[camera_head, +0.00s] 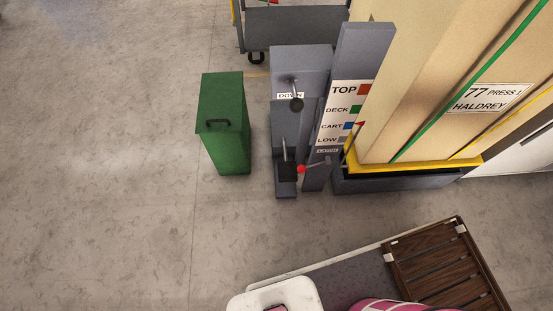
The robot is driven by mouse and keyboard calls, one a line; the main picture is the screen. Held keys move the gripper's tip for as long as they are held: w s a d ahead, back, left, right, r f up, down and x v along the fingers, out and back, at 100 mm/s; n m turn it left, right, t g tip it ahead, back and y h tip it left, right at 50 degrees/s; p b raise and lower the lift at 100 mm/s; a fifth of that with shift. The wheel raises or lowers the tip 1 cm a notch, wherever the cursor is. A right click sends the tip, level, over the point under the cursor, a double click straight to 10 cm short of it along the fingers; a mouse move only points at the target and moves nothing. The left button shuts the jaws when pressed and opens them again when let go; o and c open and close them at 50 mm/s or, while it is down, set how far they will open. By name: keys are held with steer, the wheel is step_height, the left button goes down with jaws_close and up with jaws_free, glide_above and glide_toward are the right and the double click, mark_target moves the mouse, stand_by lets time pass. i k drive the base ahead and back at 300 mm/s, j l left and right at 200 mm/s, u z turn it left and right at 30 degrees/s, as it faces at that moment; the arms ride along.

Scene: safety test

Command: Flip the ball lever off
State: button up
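A grey control stand (300,60) stands upright near the middle of the head view. A lever with a dark ball (296,103) sits on its upper part, beside a label that seems to read DOWN. Lower down, a red ball (301,169) is on the end of a grey rod that runs right, slightly upward in the picture, below a small dark label. A black block with a thin upright rod (286,168) is just left of the red ball. I cannot tell which lever is on or off. My gripper is not in view.
A green bin (225,125) stands left of the stand. A sign board (341,115) lists TOP, DECK, CART and LOW. A tall tan press (440,90) is at the right. A wooden slatted panel (440,265) lies at the lower right. The floor at left is clear.

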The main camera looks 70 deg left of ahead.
mark_target(302, 168)
steer(key=u, duration=3.4)
steer(key=k+j+z, duration=0.25)
steer(key=k+j, duration=0.05)
steer(key=j, duration=0.1)
